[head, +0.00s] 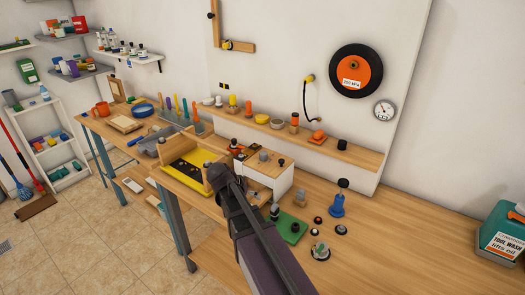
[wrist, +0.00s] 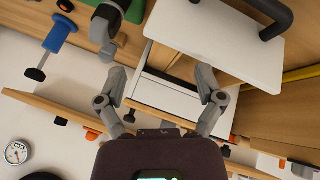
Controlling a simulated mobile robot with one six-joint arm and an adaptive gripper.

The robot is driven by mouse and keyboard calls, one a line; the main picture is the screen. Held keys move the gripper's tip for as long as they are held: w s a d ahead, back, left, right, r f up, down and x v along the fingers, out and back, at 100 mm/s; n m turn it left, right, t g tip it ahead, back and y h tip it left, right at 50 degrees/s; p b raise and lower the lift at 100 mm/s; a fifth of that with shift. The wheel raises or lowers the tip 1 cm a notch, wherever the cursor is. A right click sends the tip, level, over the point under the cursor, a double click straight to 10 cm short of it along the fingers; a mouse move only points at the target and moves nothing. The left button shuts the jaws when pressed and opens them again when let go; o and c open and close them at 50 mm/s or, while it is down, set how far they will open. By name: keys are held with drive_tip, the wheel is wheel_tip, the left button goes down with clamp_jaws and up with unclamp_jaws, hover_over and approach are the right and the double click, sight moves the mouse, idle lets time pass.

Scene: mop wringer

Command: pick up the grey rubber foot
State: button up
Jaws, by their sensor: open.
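I cannot tell for sure which piece is the grey rubber foot. In the head view, a small grey piece (head: 263,156) sits on top of the white-sided wooden box, and another grey piece (head: 300,198) stands on the bench right of it. In the wrist view my gripper (wrist: 161,82) is open, its two grey fingers wide apart with nothing held between them. Beyond the fingers is the white drawer unit (wrist: 175,95) with a dark gap. In the head view my arm hides the gripper's tips.
A green board (head: 292,232), a blue-based post (head: 337,205) and several small dark round parts stand on the bench (head: 400,250). A yellow-edged tray (head: 190,180) lies left of my arm. A wall shelf (head: 340,150) runs behind.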

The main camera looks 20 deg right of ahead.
sight(261, 154)
drive_tip(key=w+r+m+t+h, duration=0.2)
drive_tip(key=w+r+m+h, duration=0.4)
drive_tip(key=w+r, duration=0.3)
drive_tip(key=w+m+p, duration=0.1)
drive_tip(key=w, duration=0.2)
drive_tip(key=shift+w+a+r, duration=0.2)
drive_tip(key=shift+a, duration=0.05)
drive_tip(key=shift+d+f, duration=0.1)
drive_tip(key=b+x, duration=0.3)
drive_tip(key=x, duration=0.4)
drive_tip(key=shift+w+d, duration=0.1)
drive_tip(key=shift+w, duration=0.1)
drive_tip(key=shift+w+d+f, duration=0.1)
drive_tip(key=shift+w+d, duration=0.1)
drive_tip(key=shift+d, duration=0.4)
drive_tip(key=shift+r+b+x, duration=0.15)
drive_tip(key=shift+b+x, duration=0.3)
drive_tip(key=shift+x, duration=0.85)
drive_tip(key=shift+r+b+x, duration=0.2)
drive_tip(key=shift+b+x, duration=0.2)
drive_tip(key=shift+x, duration=0.85)
drive_tip(key=shift+w+d, duration=0.1)
drive_tip(key=shift+w, duration=0.05)
